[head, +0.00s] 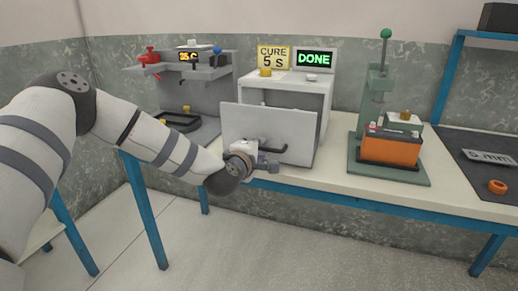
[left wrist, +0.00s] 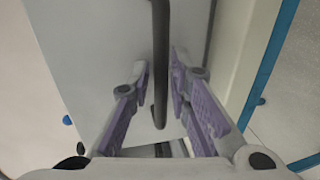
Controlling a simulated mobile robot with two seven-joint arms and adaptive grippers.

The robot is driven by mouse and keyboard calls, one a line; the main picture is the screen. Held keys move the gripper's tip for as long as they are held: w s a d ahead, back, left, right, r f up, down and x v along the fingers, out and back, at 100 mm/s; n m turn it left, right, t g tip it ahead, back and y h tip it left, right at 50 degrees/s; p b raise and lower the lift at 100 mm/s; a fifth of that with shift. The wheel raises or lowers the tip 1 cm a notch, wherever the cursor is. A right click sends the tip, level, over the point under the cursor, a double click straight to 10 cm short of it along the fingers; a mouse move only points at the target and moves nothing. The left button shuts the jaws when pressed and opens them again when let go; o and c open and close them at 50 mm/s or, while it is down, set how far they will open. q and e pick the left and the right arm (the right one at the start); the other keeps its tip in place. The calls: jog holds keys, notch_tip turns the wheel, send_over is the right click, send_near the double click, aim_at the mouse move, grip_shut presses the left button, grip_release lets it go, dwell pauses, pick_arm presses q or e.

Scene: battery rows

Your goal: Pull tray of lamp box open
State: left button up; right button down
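The lamp box (head: 285,89) is a white cabinet on the bench. Its tray has a flat grey front panel (head: 272,122) with a dark bar handle (head: 258,145) low on it. I cannot tell how far the tray stands out from the box. My left gripper (head: 268,163) is at the panel, by the handle. In the left wrist view, the open purple-padded fingers of the left gripper (left wrist: 158,95) lie on either side of the handle (left wrist: 160,70), with gaps showing. My right gripper is not in view.
A green "DONE" display (head: 315,60) and a yellow "CURE 5 S" sign (head: 274,58) stand above the box. A green press (head: 384,75) with an orange block (head: 390,150) is to the right. A grey machine (head: 210,90) stands left. Floor in front is clear.

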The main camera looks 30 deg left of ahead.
pick_arm(q)
jog(key=v, duration=1.2)
